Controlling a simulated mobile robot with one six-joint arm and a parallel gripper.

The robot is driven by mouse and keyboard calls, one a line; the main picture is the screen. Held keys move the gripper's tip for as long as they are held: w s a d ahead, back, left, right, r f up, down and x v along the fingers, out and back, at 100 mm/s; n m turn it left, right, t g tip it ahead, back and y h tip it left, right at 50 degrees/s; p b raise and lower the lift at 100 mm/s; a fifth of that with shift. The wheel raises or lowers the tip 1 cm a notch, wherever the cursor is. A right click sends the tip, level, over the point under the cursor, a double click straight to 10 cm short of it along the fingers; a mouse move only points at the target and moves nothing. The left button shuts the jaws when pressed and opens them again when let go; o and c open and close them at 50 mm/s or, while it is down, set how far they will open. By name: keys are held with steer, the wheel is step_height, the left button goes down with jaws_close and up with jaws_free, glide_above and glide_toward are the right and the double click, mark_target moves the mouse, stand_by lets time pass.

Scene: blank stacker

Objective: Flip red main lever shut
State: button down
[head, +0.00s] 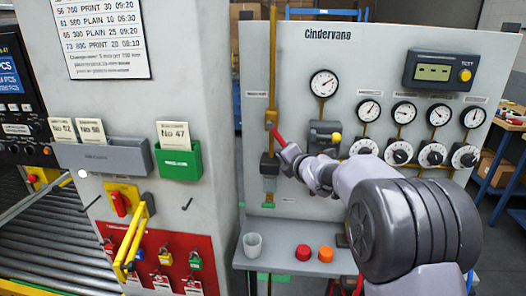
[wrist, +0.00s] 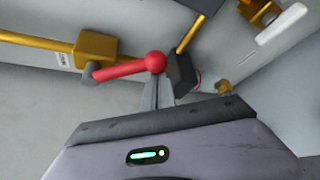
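The red main lever (head: 278,136) is a short red handle on a brass pipe at the left of the Cindervana panel. In the head view it slants from the pipe down to the right. In the wrist view the red lever (wrist: 125,69) runs from a brass block to a round knob at its right end. My gripper (head: 288,152) is at the lever's knob end. In the wrist view my gripper's fingers (wrist: 157,88) look close together, with their tips right at the knob. Whether they touch it is unclear.
Gauges (head: 370,110) and dials (head: 398,153) line the panel to the right. A yellow handle (head: 130,240) sticks out at the left.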

steer(key=d+r+n+g+h+p, duration=0.1)
steer(key=d+r+n+h+p, duration=0.4)
steer(key=p, duration=0.7)
steer(key=shift+d+r+n+h, duration=0.15)
steer(key=shift+r+n+h, duration=0.6)
steer(key=shift+r, duration=0.7)
step_height(320, 180, down, 5)
steer(key=b, duration=0.4)
steer(key=v, duration=1.1)
steer(key=shift+r+g, duration=0.3)
steer(key=shift+w+d, duration=0.1)
